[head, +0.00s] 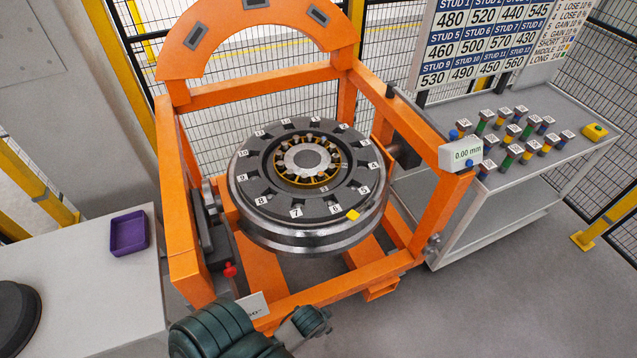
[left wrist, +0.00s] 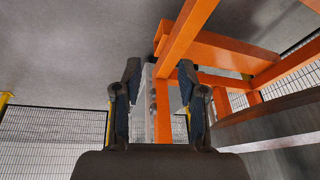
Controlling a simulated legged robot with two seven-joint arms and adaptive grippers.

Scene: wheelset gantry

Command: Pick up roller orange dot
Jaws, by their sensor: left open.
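No roller with an orange dot can be made out. The wheel (head: 259,214) lies flat in the orange gantry, with a ring of small metal rollers (head: 305,160) in a yellowish ring around its hub; any dots on them are too small to tell. My left gripper (head: 312,321) is at the bottom of the head view, low at the near side of the gantry and well away from the hub. In the left wrist view my left gripper (left wrist: 158,85) has its fingers spread with nothing held between them; orange beams show beyond. My right gripper is not in view.
The orange gantry (head: 185,235) surrounds the wheel, with a gauge display (head: 460,154) on its right post. A grey cart (head: 520,172) at right holds several colour-banded studs and a yellow box (head: 594,132). A purple tray (head: 129,233) stands on the left table (head: 90,300).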

